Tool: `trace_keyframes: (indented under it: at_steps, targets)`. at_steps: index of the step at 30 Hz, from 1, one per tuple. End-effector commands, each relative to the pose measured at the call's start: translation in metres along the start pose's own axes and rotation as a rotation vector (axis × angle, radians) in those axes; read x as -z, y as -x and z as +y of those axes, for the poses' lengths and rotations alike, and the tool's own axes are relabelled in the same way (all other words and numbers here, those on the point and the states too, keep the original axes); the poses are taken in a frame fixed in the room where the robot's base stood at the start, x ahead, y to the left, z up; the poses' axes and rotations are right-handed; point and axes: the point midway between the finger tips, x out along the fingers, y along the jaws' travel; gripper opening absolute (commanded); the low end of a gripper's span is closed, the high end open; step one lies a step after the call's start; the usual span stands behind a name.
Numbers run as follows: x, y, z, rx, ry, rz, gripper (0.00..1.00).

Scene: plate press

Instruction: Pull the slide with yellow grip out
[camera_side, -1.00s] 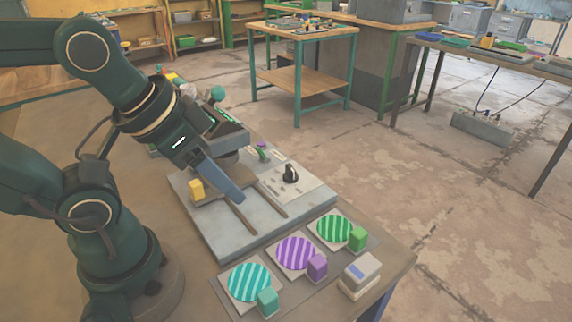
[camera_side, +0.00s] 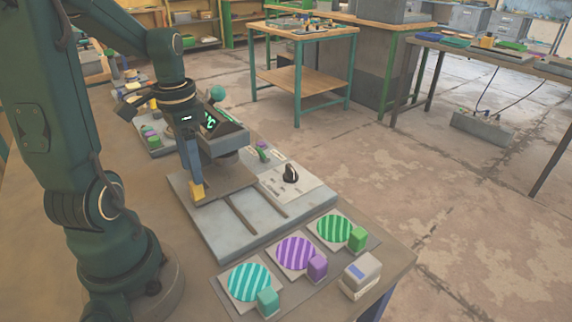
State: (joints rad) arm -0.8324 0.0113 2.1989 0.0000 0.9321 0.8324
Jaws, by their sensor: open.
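The slide (camera_side: 226,184) is a flat brown-grey plate at the head of two dark rails on the grey press base (camera_side: 215,225). Its yellow grip (camera_side: 197,191) stands at the slide's left corner. My gripper (camera_side: 194,183) points down at the yellow grip, with its blue-grey finger just above or beside it. I see only one finger clearly, and the other is hidden. Contact with the grip cannot be told from this view. The press head (camera_side: 222,143) overhangs the back of the slide.
In front lie teal (camera_side: 249,282), purple (camera_side: 295,253) and green (camera_side: 334,229) striped discs with matching blocks. A grey-white box (camera_side: 361,275) stands at the table corner. The rails are clear.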

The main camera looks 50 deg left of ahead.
Motion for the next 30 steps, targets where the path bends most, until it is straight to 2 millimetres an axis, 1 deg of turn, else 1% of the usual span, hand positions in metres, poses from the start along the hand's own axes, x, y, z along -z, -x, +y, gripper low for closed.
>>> trace_keyframes:
  at_steps: [6,12,16,22,23,24,27,30]
  targets:
    - [-0.001,-0.025,0.001,-0.004,-0.001,-0.005,0.57]
    - [-0.001,-0.043,0.001,-0.003,-0.001,-0.004,0.57]
    - [0.0,-0.046,0.001,0.0,-0.001,-0.001,0.57]
    - [0.0,-0.046,0.001,0.001,0.0,0.0,0.57]
    - [0.0,-0.046,0.001,0.001,0.0,0.0,0.5]
    - [0.0,-0.046,0.001,0.001,0.0,0.0,0.35]
    - [0.0,-0.046,0.001,0.001,0.0,0.0,0.0]
    - [0.0,-0.046,0.001,0.001,0.0,0.0,0.0]
